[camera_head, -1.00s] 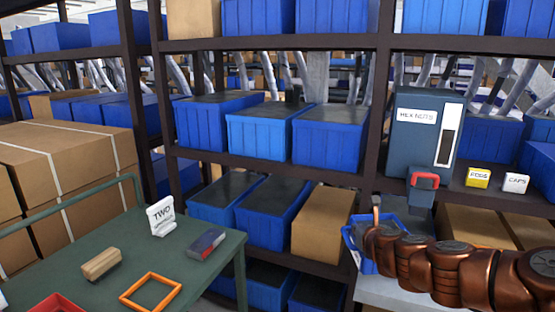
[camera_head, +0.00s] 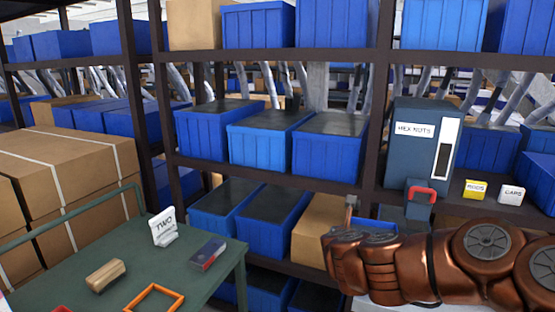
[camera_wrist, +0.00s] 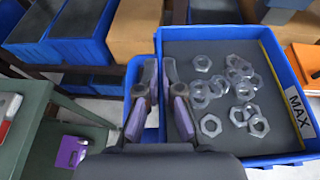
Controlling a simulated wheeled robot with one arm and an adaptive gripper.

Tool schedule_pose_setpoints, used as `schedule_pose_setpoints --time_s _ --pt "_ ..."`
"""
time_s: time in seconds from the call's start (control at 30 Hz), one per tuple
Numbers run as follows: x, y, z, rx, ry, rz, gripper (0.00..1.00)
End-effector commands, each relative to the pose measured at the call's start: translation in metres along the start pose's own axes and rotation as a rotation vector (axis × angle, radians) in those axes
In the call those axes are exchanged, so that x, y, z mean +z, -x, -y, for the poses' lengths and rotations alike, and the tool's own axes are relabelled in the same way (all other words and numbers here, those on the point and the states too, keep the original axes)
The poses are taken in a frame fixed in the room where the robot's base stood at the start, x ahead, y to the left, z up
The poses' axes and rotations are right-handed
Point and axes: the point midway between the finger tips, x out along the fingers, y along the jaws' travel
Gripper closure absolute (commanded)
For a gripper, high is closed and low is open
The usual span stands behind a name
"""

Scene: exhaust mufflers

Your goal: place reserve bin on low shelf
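In the head view the bin (camera_head: 378,226) shows only in part behind my copper-coloured arm, in front of the rack. My gripper (camera_head: 350,208) is mostly hidden there. A low shelf (camera_head: 295,268) holds blue bins (camera_head: 222,205) and a cardboard box (camera_head: 315,228), left of my gripper.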

Motion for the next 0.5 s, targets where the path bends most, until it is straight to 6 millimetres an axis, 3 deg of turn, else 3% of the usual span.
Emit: schedule_pose_setpoints --time_s 0.03,0.13,0.5 --pt "0.013 0.005 0.0 0.0 0.0 0.001 1.0" --pt "0.02 0.008 0.0 0.0 0.001 0.001 1.0" --pt "0.024 0.01 0.0 0.001 0.0 -0.003 1.0"
